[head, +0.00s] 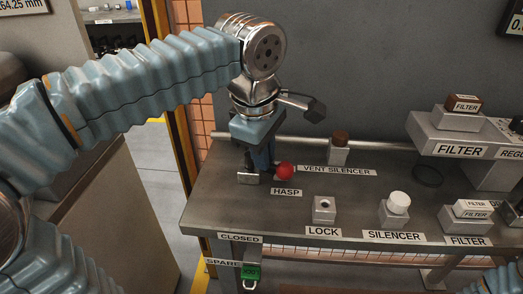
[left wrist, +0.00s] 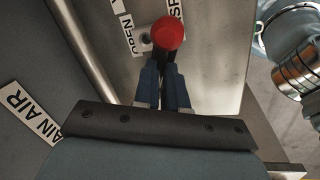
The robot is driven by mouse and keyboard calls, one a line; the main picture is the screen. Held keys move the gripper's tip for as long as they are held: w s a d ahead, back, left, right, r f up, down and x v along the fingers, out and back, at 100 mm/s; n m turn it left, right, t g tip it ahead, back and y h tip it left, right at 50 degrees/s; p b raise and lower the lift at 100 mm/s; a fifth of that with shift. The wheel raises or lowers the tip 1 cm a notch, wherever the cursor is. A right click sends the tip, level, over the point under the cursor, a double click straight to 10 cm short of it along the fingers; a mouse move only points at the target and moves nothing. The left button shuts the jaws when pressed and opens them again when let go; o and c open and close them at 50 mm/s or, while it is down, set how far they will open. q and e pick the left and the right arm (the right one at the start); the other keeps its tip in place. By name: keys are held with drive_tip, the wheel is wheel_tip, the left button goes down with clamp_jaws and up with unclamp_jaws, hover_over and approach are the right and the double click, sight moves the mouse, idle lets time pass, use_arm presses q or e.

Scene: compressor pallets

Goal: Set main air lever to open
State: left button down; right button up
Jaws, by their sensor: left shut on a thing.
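The main air lever shows as a red ball knob (head: 285,172) in the head view, just right of my left gripper (head: 262,164). In the left wrist view the red knob (left wrist: 168,32) sits just beyond the blue fingertips of my left gripper (left wrist: 163,82). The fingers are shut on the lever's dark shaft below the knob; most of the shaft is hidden. An OPEN label (left wrist: 128,35) lies just left of the knob in the wrist view. A MAIN AIR label (left wrist: 28,115) is partly cut off at the left. My right gripper is out of view.
A grey bench (head: 345,210) carries a lock block (head: 323,210), a white-capped silencer (head: 396,205), a brown-topped vent silencer (head: 338,150) and filter boxes (head: 470,210). A CLOSED label (head: 240,238) and a green padlock (head: 251,273) are at the front left edge.

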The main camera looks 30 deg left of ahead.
use_arm(q)
drive_tip(key=shift+w+r+n+y, duration=0.1)
drive_tip(key=shift+w+n+y, duration=0.2)
drive_tip(key=shift+n, duration=0.75)
drive_tip(key=shift+w+n+y, duration=0.1)
drive_tip(key=shift+w+n, duration=0.3)
drive_tip(key=shift+n, duration=0.65)
drive_tip(key=c, duration=1.2)
unclamp_jaws()
drive_tip(key=s+r, duration=0.1)
drive_tip(key=r, duration=0.8)
drive_tip(key=s+d+r, duration=0.1)
drive_tip(key=r, duration=0.3)
drive_tip(key=shift+s+r, duration=0.2)
drive_tip(key=shift+s, duration=0.1)
